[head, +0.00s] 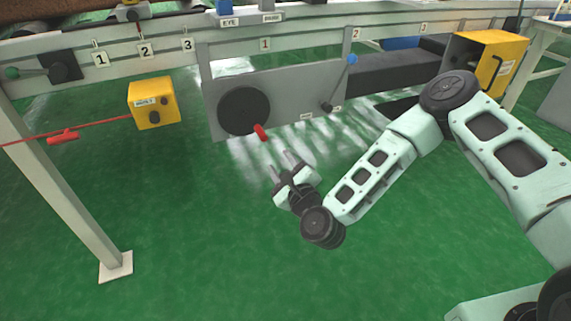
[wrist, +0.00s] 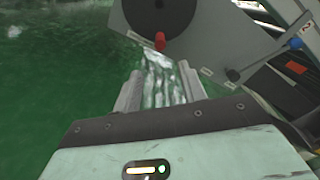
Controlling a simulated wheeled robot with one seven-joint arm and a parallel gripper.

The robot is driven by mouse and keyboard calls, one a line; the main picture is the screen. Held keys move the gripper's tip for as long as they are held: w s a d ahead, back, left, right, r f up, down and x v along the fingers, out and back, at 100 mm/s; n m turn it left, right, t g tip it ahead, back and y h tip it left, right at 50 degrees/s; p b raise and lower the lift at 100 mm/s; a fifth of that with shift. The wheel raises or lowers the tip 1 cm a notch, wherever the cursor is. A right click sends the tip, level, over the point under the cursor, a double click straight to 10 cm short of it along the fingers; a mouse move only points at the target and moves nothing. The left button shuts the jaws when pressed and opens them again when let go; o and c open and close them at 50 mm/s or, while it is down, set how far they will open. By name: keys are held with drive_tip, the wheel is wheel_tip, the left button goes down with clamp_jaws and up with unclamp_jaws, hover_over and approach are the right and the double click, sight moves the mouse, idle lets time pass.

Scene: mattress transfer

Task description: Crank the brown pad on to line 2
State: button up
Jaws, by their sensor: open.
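A black round crank wheel (head: 243,110) sits on a grey panel (head: 300,92) under the conveyor rail. Its red handle (head: 261,132) is at the wheel's lower right and also shows in the wrist view (wrist: 160,41). My gripper (head: 282,163) is open and empty, below and a little right of the red handle, apart from it. In the wrist view its two fingers (wrist: 159,85) point toward the handle. Number plates 1, 2 (head: 145,50) and 3 hang on the rail at the left. I cannot make out a brown pad for certain; brown material (head: 50,14) shows at the top left edge.
A blue-knobbed lever (head: 352,60) stands right of the wheel. A yellow box (head: 153,103) with a red pull cord and red grip (head: 62,137) is at the left. A yellow cabinet (head: 487,62) is at the right. The green floor below is clear.

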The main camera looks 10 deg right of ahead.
drive_tip(key=shift+v, duration=1.2)
idle(0.3)
